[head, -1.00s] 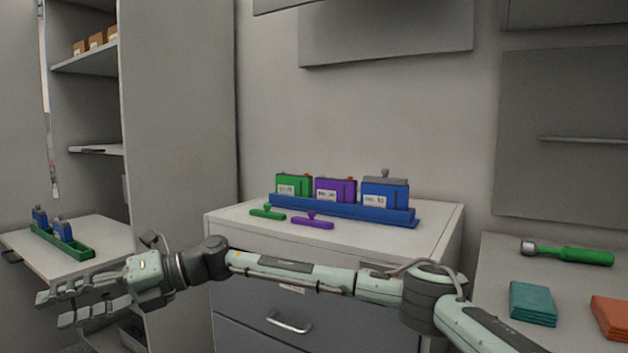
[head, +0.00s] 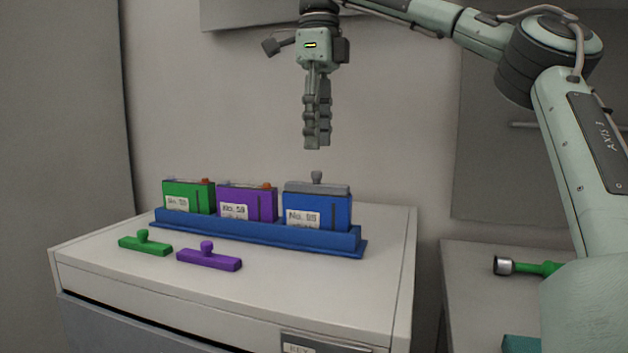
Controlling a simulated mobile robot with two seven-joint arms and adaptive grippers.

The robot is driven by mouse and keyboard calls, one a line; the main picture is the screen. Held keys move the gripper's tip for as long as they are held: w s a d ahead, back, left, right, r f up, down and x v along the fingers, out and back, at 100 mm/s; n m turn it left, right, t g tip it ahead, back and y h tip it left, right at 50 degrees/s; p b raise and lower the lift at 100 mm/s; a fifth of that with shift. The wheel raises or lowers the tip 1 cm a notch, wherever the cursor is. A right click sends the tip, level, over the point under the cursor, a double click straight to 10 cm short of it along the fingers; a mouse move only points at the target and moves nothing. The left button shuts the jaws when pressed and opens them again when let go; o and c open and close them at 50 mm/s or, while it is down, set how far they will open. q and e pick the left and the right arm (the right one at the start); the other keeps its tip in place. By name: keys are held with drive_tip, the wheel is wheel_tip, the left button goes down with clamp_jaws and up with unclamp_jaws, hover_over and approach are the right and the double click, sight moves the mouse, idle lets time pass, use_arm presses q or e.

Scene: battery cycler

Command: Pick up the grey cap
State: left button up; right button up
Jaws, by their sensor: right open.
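The grey cap (head: 317,188) sits on top of the blue battery (head: 318,211), its small knob pointing up. The blue battery stands at the right end of a blue rack (head: 262,232) on the cabinet. My right gripper (head: 312,147) points straight down above the cap, with a gap between its fingertips and the knob. It is open and empty; its fingers overlap from this angle. My left gripper is out of view.
A green battery (head: 186,197) and a purple battery (head: 246,205) stand uncapped in the rack. A green cap (head: 146,246) and a purple cap (head: 209,258) lie on the cabinet top (head: 110,268) in front. A green-handled tool (head: 528,267) lies on the right surface.

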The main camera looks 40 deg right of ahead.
sight(317, 173)
drive_tip(key=shift+s+d+f, duration=0.2)
drive_tip(key=shift+d+f, duration=0.1)
wheel_tip(317, 173, down, 2)
drive_tip(key=shift+a+f, duration=0.1)
drive_tip(key=f, duration=0.4)
drive_tip(key=shift+w+a+f, duration=0.1)
drive_tip(key=shift+w, duration=0.3)
drive_tip(key=shift+f, duration=0.15)
drive_tip(key=shift+c, duration=0.6)
drive_tip(key=c, duration=0.7)
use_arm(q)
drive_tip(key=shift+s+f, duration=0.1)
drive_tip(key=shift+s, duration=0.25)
use_arm(e)
drive_tip(key=shift+c, duration=0.7)
